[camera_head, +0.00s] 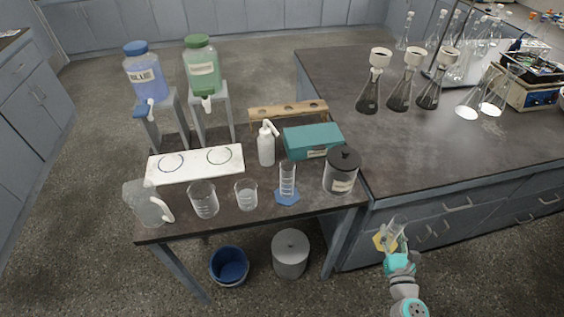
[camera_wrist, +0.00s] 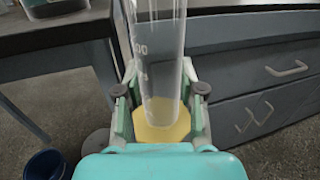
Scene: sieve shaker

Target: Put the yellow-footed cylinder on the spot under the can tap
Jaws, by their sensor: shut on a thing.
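The yellow-footed cylinder (camera_head: 387,240) is clear, with a yellow foot, and is held off the table in front of the drawers at the lower right. My gripper (camera_head: 397,252) is shut on it. In the wrist view the cylinder (camera_wrist: 158,60) stands between my fingers, with its yellow foot (camera_wrist: 163,128) below them. Two carboys with taps stand on grey stands: a blue one (camera_head: 146,74) and a green one (camera_head: 202,68). Under them a white board (camera_head: 195,176) carries two ringed spots (camera_head: 219,155), both empty. Which carboy the can tap means, I cannot tell.
A blue-footed cylinder (camera_head: 288,180), beakers (camera_head: 203,198), a jug (camera_head: 147,205), a wash bottle (camera_head: 266,145), a teal box (camera_head: 313,140) and a lidded jar (camera_head: 341,170) crowd the table. A blue bucket (camera_head: 229,265) and grey bin (camera_head: 291,254) stand on the floor.

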